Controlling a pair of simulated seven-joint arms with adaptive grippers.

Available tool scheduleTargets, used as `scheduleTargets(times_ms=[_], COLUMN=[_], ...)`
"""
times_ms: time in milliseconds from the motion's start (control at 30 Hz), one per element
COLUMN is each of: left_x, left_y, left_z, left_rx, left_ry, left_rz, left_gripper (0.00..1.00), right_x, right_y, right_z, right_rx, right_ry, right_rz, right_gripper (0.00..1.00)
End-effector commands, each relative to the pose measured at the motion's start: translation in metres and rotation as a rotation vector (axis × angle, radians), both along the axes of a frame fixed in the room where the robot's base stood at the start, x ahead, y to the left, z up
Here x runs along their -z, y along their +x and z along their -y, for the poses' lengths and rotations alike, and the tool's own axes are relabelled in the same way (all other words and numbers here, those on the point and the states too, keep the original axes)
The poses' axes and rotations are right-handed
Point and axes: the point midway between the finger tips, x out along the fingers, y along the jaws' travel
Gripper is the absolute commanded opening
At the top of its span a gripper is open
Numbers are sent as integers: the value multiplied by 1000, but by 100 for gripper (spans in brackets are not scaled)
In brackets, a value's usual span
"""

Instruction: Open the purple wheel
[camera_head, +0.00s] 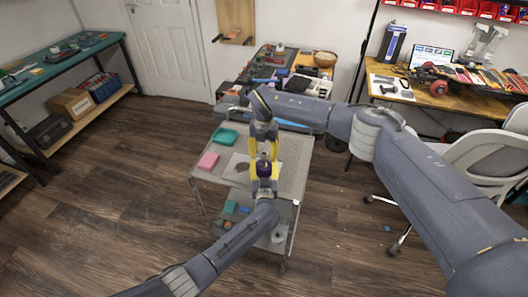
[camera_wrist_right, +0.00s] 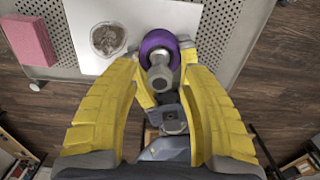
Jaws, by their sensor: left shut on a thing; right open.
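The purple wheel (camera_head: 264,169) is held above the cart, between my two grippers. In the right wrist view the purple wheel (camera_wrist_right: 156,42) shows as a ring with a grey metal hub or bolt (camera_wrist_right: 160,77) at its centre. My left gripper (camera_head: 264,180) comes up from below and is shut on the wheel; its contact is partly hidden. My right gripper (camera_head: 263,157) points down from above, open, its yellow fingers spread on either side of the wheel and hub. I cannot tell whether those fingers touch it.
The perforated metal cart (camera_head: 293,165) below carries a pink block (camera_head: 208,160), a teal item (camera_head: 224,136) and a white sheet (camera_wrist_right: 86,14) with a dark round mark (camera_wrist_right: 108,39). A cluttered bench (camera_head: 343,88) stands behind. A white chair (camera_head: 470,152) is at the right.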

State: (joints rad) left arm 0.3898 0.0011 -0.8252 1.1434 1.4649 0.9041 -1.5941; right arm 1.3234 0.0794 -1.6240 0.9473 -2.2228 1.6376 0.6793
Motion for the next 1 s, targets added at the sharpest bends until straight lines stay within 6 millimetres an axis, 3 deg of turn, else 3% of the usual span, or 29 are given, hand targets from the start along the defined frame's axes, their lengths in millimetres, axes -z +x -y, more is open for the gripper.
scheduleTargets(times_ms=[133,567,833,1000], left_x=[0,0,0,0], left_y=[0,0,0,0], left_z=[0,0,0,0], left_rx=[0,0,0,0], left_ry=[0,0,0,0], left_rz=[0,0,0,0], left_gripper=[0,0,0,0], right_x=[0,0,0,-1], right_y=[0,0,0,0], right_z=[0,0,0,0], right_rx=[0,0,-24,-227], right_ry=[0,0,0,-1], right_rz=[0,0,0,1], right_gripper=[48,0,0,0])
